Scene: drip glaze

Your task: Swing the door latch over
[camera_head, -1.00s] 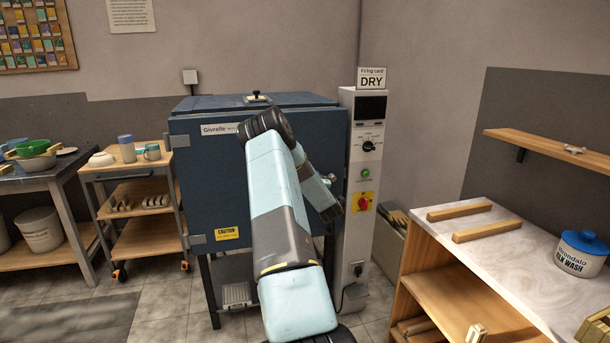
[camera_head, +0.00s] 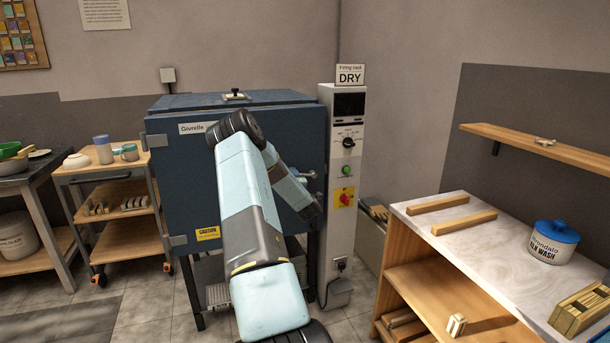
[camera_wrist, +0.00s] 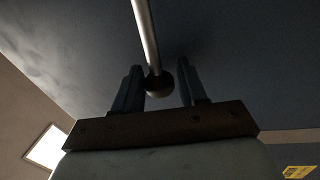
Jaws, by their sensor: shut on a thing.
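The dark blue kiln (camera_head: 175,150) stands at the middle of the head view, its front door closed. In the wrist view, a pale metal latch rod (camera_wrist: 146,35) with a dark ball end (camera_wrist: 158,82) runs down in front of the door face. My gripper (camera_wrist: 160,80) has its two dark fingers on either side of the ball end and is shut on the latch. The ball sits nearer the left finger in the picture. In the head view, my arm covers much of the door and hides the gripper's hold on the latch.
A white control column (camera_head: 345,220) with a DRY card (camera_head: 350,75) stands right beside the kiln. A marble-topped bench (camera_head: 470,232) with wooden bars and a blue-lidded tub (camera_head: 553,243) is at the right. A wooden trolley (camera_head: 110,225) stands at the left.

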